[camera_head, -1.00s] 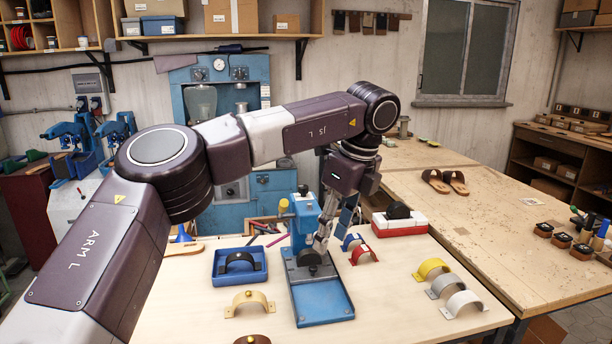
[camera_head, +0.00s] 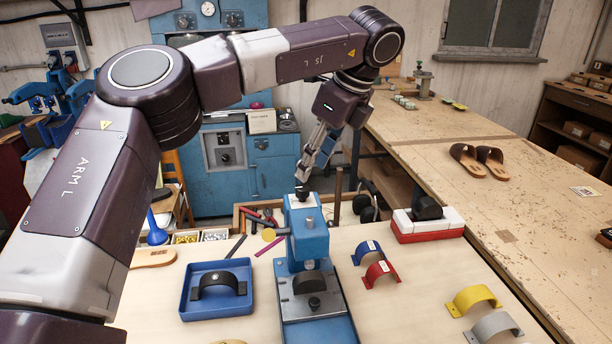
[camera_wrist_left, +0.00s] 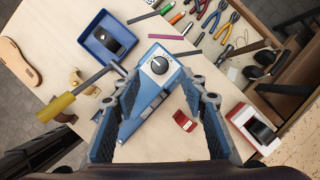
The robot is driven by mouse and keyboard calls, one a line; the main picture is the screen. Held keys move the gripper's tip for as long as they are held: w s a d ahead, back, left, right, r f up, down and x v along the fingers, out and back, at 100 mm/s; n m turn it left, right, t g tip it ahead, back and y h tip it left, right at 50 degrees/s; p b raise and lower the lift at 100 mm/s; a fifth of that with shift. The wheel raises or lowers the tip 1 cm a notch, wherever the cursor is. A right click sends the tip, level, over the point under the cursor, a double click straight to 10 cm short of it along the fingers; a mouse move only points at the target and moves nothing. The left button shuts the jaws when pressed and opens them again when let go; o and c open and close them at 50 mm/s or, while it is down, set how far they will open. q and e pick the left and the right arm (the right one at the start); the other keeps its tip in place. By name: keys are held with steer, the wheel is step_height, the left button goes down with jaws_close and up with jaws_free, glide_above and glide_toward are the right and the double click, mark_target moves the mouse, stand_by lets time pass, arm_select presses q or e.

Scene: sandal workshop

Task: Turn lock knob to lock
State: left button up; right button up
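The blue press (camera_head: 308,245) stands on the light table, with a pale plate and the black lock knob (camera_head: 302,192) on its top. In the left wrist view the knob (camera_wrist_left: 159,65) is a round black dial with a white pointer mark, on a white plate with lettering too small to read. My left gripper (camera_head: 304,176) is above the press top, pointing down close to the knob. In the left wrist view its fingers (camera_wrist_left: 161,88) are spread apart with nothing between them; the knob appears just beyond the tips. I cannot tell whether they touch it. My right gripper is not in view.
A lever with a yellow handle (camera_wrist_left: 55,107) sticks out from the press. A blue tray (camera_head: 217,307) with a black strap stands to the left. Red and blue arched straps (camera_head: 381,273) and a red-white block (camera_head: 428,231) are to the right. Tools lie behind.

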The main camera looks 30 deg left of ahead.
mark_target(302, 187)
arm_select(q)
steer(key=x, duration=0.2)
steer(key=shift+s+a+f+p, duration=0.2)
steer(key=shift+a+f+p, duration=0.05)
steer(key=shift+f+p, duration=0.15)
steer(key=x, duration=0.3)
steer(key=shift+w+p, duration=0.25)
steer(key=shift+p, duration=0.15)
steer(key=shift+f, duration=0.2)
steer(key=shift+c, duration=0.4)
steer(key=c, duration=0.5)
jaws_close()
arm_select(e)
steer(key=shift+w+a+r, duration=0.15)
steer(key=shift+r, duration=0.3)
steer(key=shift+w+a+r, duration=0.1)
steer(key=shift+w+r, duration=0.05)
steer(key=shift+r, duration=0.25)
